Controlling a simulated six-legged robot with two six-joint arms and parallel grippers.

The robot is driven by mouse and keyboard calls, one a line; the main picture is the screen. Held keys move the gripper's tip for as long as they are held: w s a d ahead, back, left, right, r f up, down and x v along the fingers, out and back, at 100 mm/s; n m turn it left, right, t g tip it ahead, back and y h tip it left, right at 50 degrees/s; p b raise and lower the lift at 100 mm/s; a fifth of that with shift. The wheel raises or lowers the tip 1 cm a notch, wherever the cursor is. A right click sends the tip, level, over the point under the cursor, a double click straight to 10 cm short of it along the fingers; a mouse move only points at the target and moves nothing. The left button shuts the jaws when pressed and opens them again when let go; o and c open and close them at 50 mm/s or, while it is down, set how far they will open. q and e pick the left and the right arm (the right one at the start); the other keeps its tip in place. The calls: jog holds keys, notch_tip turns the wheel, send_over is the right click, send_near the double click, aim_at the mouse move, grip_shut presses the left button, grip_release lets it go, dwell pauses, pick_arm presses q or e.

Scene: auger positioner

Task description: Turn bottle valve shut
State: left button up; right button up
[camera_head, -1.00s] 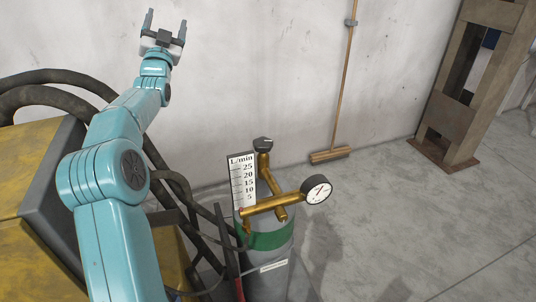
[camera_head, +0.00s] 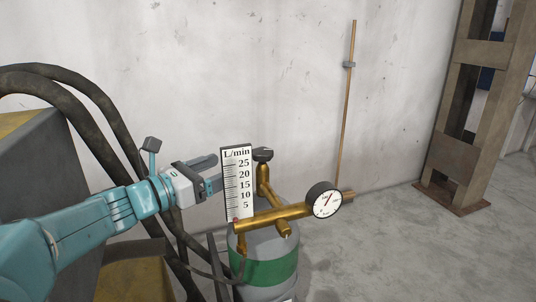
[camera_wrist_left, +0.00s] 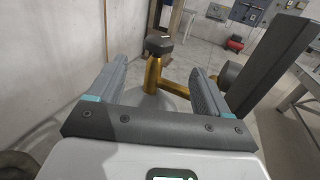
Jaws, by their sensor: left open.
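The gas bottle (camera_head: 262,262) is a grey cylinder with a green band, standing by the wall. Its valve knob (camera_head: 263,154) is black and sits on top of a brass stem (camera_head: 263,179). In the left wrist view the knob (camera_wrist_left: 159,44) lies ahead, beyond the fingertips and between their lines. My left gripper (camera_head: 214,172) is open and points right towards the knob, left of it and apart from it. The flow scale plate partly hides its fingertips in the head view. Both fingers show in the left wrist view, with nothing between them. My right gripper is not in view.
The white L/min scale (camera_head: 237,183) stands between my left gripper and the stem. A round gauge (camera_head: 324,200) sits on the brass pipe to the right. Dark hoses (camera_head: 95,92) loop at the left. A broom handle (camera_head: 347,110) leans on the wall.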

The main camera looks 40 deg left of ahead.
aim_at(270, 149)
pick_arm(q)
jog(key=w, duration=0.9)
jog(key=w+d+p, duration=0.1)
jog(key=w, duration=0.4)
jog(key=shift+w, duration=0.2)
jog(key=c, duration=0.9)
